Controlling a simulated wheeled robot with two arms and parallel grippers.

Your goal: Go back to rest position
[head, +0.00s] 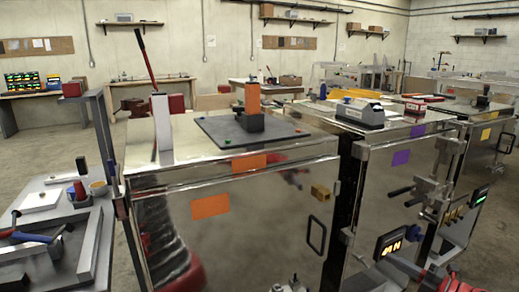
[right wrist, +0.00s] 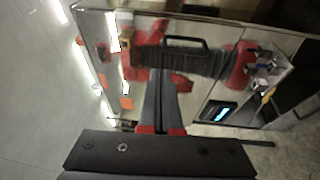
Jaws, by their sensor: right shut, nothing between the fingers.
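My right gripper (head: 398,262) is low at the right of the head view, in front of the metal trailer's lower front. Its arm comes in from the bottom right corner, with red parts. In the right wrist view the right gripper (right wrist: 165,78) has its two dark fingers close together, shut and empty. The fingers point toward a shiny metal front that mirrors red and black arm parts. My left gripper does not show in either view.
A shiny metal trailer (head: 265,235) with orange labels stands close ahead. A dark plate (head: 215,133) with an orange-and-black block is on top. A lit display (head: 390,243) is near my right gripper. A tool cart (head: 45,195) stands left. Open floor shows behind it.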

